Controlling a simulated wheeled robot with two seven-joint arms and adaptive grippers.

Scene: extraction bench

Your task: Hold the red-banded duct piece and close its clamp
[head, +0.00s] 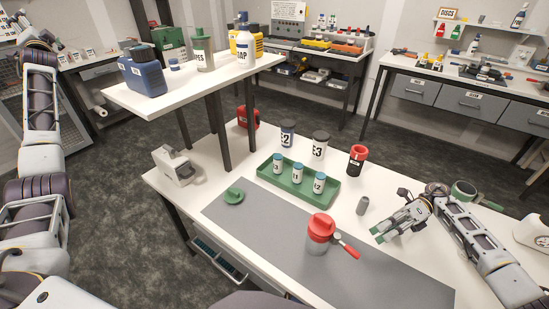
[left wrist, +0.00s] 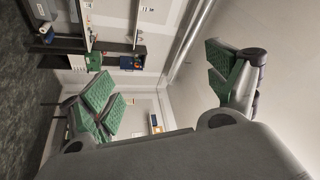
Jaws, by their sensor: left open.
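A clear-grey cylinder with a red top band (head: 318,240) stands upright on the grey mat, probably the duct piece. A lever with a red handle (head: 348,250) sticks out from its right side, apparently its clamp lever. My right gripper (head: 390,230) is over the table to the right of it, apart from it and empty; its finger gap is unclear. My left arm rises at the far left of the head view, far from the piece. Its gripper (left wrist: 165,88) shows in the left wrist view, open and empty, with green-padded fingers wide apart.
A green tray (head: 262,182) with several small jars lies behind the mat (head: 260,235). A raised shelf (head: 210,85) stands at back left.

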